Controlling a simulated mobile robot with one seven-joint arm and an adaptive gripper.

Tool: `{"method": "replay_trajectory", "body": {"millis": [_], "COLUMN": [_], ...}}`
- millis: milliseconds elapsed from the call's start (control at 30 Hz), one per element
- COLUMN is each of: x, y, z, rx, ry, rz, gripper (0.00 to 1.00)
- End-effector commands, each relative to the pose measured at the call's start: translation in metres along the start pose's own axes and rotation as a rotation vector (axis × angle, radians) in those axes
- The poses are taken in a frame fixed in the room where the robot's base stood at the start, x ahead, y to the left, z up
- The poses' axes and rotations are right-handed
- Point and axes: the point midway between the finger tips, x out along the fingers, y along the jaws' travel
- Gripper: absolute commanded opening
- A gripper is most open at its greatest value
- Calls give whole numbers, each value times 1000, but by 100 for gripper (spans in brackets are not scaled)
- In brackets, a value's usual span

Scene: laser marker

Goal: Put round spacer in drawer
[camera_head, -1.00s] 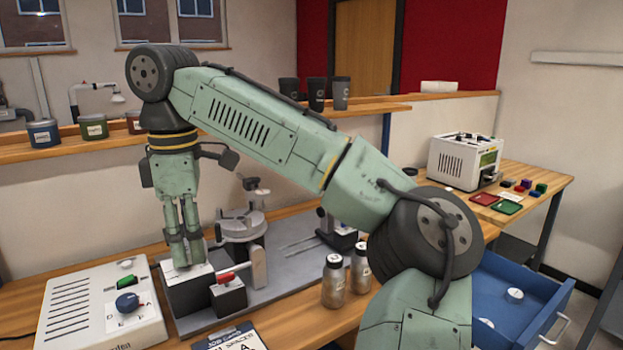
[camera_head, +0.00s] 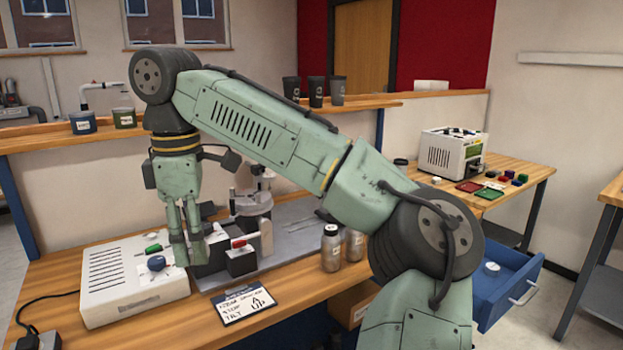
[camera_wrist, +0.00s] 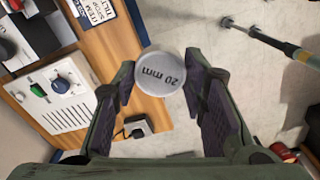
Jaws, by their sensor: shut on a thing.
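The round spacer (camera_wrist: 161,74) is a pale grey disc marked "20 mm", held between the two fingertips in the wrist view. My gripper (camera_wrist: 160,80) is shut on it. In the head view my gripper (camera_head: 189,258) points down beside the white control box with the blue knob, in front of the dark fixture; the spacer cannot be made out there. The blue drawer (camera_head: 510,291) stands open at the right, far from my gripper. A pale round piece (camera_head: 491,267) lies in it. My arm hides the drawer's left part.
The white control box (camera_head: 130,285) and a job card (camera_head: 245,303) are on the bench. A fixture with a red handle (camera_head: 240,258) is close to my gripper. Coloured trays (camera_head: 470,187) lie on the right table.

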Motion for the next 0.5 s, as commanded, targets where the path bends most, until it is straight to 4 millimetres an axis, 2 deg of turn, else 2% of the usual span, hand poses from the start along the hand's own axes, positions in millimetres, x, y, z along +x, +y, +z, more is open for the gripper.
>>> {"method": "replay_trajectory", "body": {"millis": [267,367,500], "x": [48,75,127], "y": [28,41,58], "z": [39,60,97], "rx": [173,267,432], "ry": [2,2,3], "rz": [-6,-8,-10], "gripper": [9,9,9]}}
